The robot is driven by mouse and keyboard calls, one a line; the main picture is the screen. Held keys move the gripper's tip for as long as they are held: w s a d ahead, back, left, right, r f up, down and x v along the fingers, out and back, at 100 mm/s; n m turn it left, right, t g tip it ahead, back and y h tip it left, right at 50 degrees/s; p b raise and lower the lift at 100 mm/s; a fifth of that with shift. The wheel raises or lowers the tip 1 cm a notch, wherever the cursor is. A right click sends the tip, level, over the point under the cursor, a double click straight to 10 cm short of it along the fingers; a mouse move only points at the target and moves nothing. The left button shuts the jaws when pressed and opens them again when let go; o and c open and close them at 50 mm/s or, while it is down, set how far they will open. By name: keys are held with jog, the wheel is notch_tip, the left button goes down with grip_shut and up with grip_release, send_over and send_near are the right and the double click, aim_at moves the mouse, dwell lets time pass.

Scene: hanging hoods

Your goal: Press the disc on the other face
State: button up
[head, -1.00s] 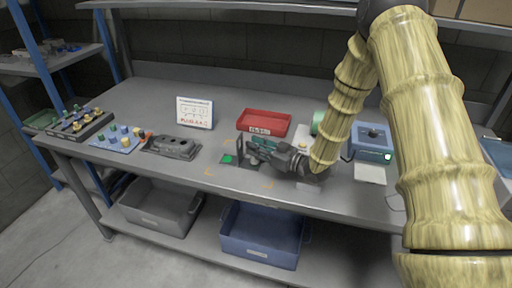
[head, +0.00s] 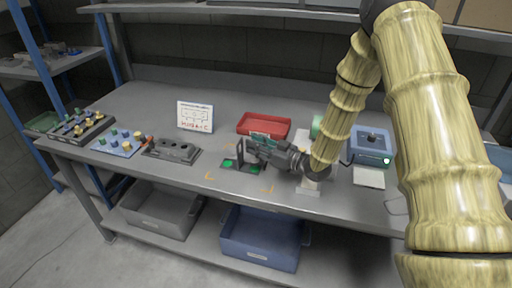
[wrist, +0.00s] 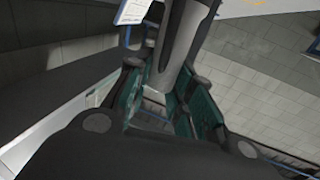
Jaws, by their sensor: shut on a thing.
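My gripper (head: 257,149) is over the front middle of the bench in the head view, its teal-padded fingers pointing left. It is shut on a grey upright piece (wrist: 180,45), which stands between the pads in the wrist view. A dark upright plate (head: 240,150) shows at the fingertips in the head view; I cannot tell whether it is the same piece. Below is a dark base with a green patch (head: 228,163) left of the plate and another green patch (head: 257,169) to the right. The plate's right face is largely hidden by my gripper. I cannot make out a disc for certain.
A red tray (head: 264,124) is behind my gripper. A white sign (head: 195,117) and a grey block with knobs (head: 171,150) stand to the left. A pale block (head: 309,187) is under my wrist, and a blue box (head: 371,157) is at right. Orange corner marks surround the base.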

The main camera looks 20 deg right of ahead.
jog(key=shift+r+p, duration=1.05)
jog(key=shift+r, duration=1.1)
